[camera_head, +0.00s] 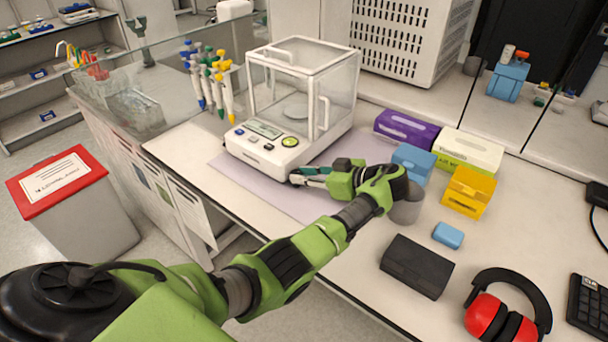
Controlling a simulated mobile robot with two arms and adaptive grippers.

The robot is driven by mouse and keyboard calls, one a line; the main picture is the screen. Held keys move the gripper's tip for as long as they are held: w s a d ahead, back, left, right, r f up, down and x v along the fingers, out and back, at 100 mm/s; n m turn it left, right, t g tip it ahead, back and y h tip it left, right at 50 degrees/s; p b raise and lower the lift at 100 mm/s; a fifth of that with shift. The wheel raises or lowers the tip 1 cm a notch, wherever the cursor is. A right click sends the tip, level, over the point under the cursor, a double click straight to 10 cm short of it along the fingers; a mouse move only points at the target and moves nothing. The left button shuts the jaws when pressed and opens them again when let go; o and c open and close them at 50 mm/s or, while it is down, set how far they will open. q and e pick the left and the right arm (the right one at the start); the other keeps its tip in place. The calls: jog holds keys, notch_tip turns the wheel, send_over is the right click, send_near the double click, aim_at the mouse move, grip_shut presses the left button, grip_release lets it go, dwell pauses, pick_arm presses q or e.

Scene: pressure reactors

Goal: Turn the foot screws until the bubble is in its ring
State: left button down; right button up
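The balance (272,155) is a white box with a clear draft shield, standing on a pale lilac mat (315,205). A round yellow-green disc (290,142) on its front panel looks like the bubble level; the bubble and ring are too small to make out. My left gripper (298,178) reaches in from the right, its fingertips low at the balance's front right corner. The fingers and wrist cover that corner, so the foot screw there is hidden, and I cannot tell whether they touch it or how far they are open. My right gripper is out of view.
Right of my wrist are a grey cup (407,208), a blue box (413,162), yellow racks (468,192), a black case (416,267) and red ear muffs (500,315). Pipettes (212,80) stand behind left. The bench's front edge runs below my arm.

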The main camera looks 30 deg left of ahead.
pick_arm(q)
jog(key=shift+s+r+m+t+p, duration=0.25)
jog(key=shift+m+t+p, duration=0.5)
jog(key=shift+p, duration=0.7)
jog(key=shift+s+f+m+t+h+p, duration=0.1)
jog(key=shift+f+m+t+h+p, duration=0.15)
jog(key=shift+m+t+p, duration=0.6)
jog(key=shift+b, duration=0.3)
jog(key=c, duration=1.8)
grip_release()
jog(key=shift+d, duration=0.1)
jog(key=v, duration=1.2)
jog(key=shift+s, duration=0.1)
jog(key=shift+f, duration=0.1)
